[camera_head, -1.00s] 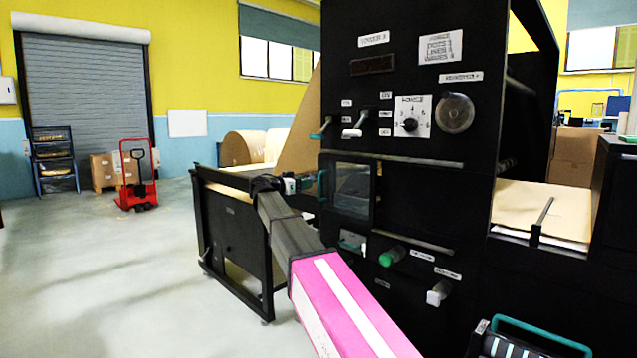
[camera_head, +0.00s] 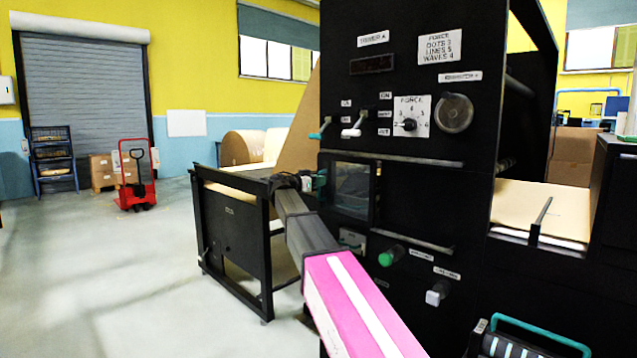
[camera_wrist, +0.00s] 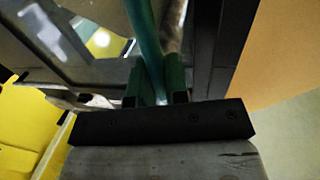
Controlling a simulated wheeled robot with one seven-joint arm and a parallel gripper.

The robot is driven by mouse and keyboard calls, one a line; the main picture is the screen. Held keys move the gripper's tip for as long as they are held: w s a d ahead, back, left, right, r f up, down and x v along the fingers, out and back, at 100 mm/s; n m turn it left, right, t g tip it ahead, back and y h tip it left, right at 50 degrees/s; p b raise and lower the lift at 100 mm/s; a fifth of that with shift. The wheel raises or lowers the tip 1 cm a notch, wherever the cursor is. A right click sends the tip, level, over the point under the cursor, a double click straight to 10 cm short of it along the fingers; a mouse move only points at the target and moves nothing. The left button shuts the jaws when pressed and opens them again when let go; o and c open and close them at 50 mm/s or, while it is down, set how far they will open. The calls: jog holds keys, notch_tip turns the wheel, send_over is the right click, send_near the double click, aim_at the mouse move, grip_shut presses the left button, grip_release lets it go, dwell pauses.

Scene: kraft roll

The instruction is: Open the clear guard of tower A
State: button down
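Tower A is the black machine panel (camera_head: 420,175) in the middle of the head view. Its clear guard (camera_head: 352,190), a dark-framed window, sits low on the panel's left side and looks closed. A teal upright handle (camera_head: 322,184) is at the guard's left edge. My gripper (camera_head: 312,183) reaches this handle from the left. In the wrist view the handle (camera_wrist: 146,40) runs between the two green fingers of my gripper (camera_wrist: 157,88). The fingers are close together on either side of it and look shut on it. The guard's clear pane (camera_wrist: 85,35) shows beyond.
Above the guard are a teal-tipped lever (camera_head: 322,130), a white-tipped lever (camera_head: 353,128) and a dial (camera_head: 409,124). A green knob (camera_head: 387,258) is below right. A black table frame (camera_head: 235,225) stands left of the tower. Open floor (camera_head: 90,270) lies further left.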

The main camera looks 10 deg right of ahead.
jog(key=s+d, duration=0.7)
jog(key=s, duration=0.3)
jog(key=s+d, duration=0.8)
jog(key=s, duration=0.3)
jog(key=shift+s+d, duration=0.25)
jog(key=shift+d, duration=0.05)
jog(key=c, duration=1.1)
grip_release()
jog(key=shift+c, duration=0.2)
jog(key=v, duration=1.1)
jog(key=shift+w, duration=0.1)
